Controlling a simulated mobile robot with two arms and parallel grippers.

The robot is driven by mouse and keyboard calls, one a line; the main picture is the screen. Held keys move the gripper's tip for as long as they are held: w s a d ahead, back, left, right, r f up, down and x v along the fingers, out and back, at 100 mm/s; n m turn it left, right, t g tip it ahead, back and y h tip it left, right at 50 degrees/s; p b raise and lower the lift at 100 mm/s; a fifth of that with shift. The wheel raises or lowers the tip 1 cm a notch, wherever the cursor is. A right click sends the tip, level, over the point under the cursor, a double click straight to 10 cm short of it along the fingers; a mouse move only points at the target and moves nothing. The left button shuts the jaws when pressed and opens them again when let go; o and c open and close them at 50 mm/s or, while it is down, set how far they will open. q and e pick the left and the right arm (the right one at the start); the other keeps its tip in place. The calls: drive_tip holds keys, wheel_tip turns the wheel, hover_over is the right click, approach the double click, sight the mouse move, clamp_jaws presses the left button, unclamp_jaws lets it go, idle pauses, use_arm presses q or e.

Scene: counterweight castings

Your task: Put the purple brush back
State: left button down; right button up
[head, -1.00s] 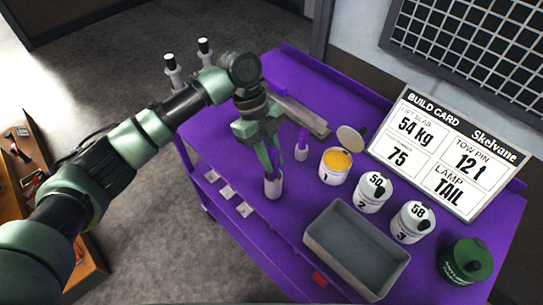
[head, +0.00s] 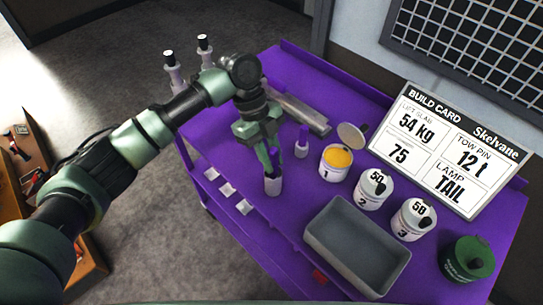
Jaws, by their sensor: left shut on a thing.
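My left gripper (head: 270,160) points down over the purple table and is shut on the purple brush (head: 275,155). The brush's purple part shows between the green fingers. A pale, narrow cup (head: 273,187) stands directly below the fingertips. The brush's lower end is hidden by the fingers and the cup, so I cannot tell how deep it sits. A second pale holder (head: 301,152) with a purple top stands just to the right, apart from the gripper. My right gripper does not show.
An open tin of yellow paint (head: 335,162), numbered tins (head: 373,190) and (head: 413,219), a green can (head: 467,262) and a grey tray (head: 357,246) stand to the right. A build card (head: 449,150) leans behind. Two white bottles (head: 173,73) stand beyond the arm.

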use_arm(q)
drive_tip(key=shift+f, duration=0.2)
drive_tip(key=c, duration=1.2)
unclamp_jaws()
drive_tip(key=b+v, duration=0.2)
drive_tip(key=v, duration=0.5)
drive_tip(key=shift+r, duration=0.3)
drive_tip(key=shift+w+a, duration=0.1)
